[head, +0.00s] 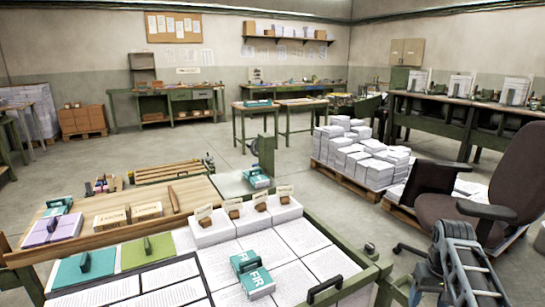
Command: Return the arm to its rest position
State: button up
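Part of my arm (462,268), grey and jointed, shows at the bottom right corner of the head view, beside the office chair. It stands to the right of the green-framed table and appears clear of it. No fingertips can be made out, so my gripper's opening is not shown. The lower part of the arm is cut off by the frame's edge.
A green-framed table (345,290) with paper stacks and teal boxes (250,275) lies in front. A dark office chair (500,190) stands close behind my arm. A pallet of paper stacks (365,160) is farther back. Open floor (330,215) lies between.

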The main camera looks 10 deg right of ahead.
jog(key=s+a+f+n+t+h, duration=0.2)
jog(key=s+a+f+t, duration=0.3)
jog(key=s+a+f, duration=1.05)
jog(key=s+a+r+n+t, duration=0.1)
jog(key=s+a+r+t, duration=0.2)
jog(key=s+r, duration=0.55)
jog(key=s+a+r+t, duration=0.3)
jog(key=s+a+r, duration=0.1)
jog(key=s, duration=0.9)
jog(key=s+a+r+t+y, duration=0.1)
jog(key=s+r, duration=0.3)
jog(key=r, duration=0.5)
jog(key=s+a+r+t+y, duration=0.1)
jog(key=s+r, duration=0.3)
jog(key=r, duration=0.6)
jog(key=shift+s+a+r+n+t, duration=0.15)
jog(key=shift+s+r+n+t, duration=0.2)
jog(key=shift+t, duration=0.55)
